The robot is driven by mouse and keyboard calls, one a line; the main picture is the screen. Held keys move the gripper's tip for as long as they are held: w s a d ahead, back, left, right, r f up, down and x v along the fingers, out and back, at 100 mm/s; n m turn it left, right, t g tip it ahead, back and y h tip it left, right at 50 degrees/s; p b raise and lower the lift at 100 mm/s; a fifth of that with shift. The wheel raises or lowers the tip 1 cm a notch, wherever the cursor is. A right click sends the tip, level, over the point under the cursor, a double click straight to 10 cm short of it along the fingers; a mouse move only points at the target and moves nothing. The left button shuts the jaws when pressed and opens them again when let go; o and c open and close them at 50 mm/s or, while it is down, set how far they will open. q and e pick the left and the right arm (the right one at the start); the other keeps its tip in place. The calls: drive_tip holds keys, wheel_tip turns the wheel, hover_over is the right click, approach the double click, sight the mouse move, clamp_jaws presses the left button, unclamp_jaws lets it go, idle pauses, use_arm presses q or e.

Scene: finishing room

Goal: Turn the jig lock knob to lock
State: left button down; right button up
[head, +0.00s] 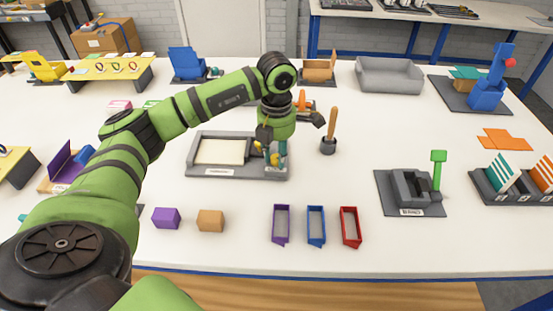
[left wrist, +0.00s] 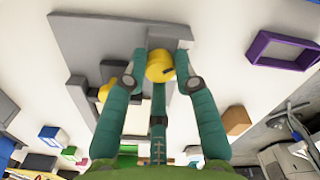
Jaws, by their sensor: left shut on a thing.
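The jig (head: 200,173) is a grey base with a cream panel, lying in the middle of the table. Its yellow lock knob (head: 274,159) is at the right end, partly hidden by my fingers. My left gripper (head: 272,150) comes down over that end from above. In the left wrist view, the yellow knob (left wrist: 160,66) sits between the teal fingers of my left gripper (left wrist: 158,80), which are shut on it. A second yellow part (left wrist: 104,92) shows beside the left finger there. The knob's exact turn angle cannot be told. My right gripper is not in view.
A purple block (head: 166,218) and an orange-brown block (head: 211,221) lie in front of the jig. Purple, blue and red frames (head: 350,228) stand to their right. A dark cup with a wooden-handled tool (head: 331,130) stands right of my gripper. A grey fixture with a green lever (head: 437,165) is farther right.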

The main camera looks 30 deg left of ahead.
sight(276, 156)
use_arm(q)
drive_tip(key=m+b, duration=0.2)
drive_tip(key=m, duration=0.1)
drive_tip(key=shift+m, duration=0.3)
drive_tip(key=shift+m+b, duration=0.7)
drive_tip(key=shift+m, duration=0.8)
drive_tip(key=shift+r, duration=0.1)
drive_tip(key=c, duration=1)
unclamp_jaws()
drive_tip(key=shift+o, duration=0.2)
wheel_tip(276, 156, up, 12)
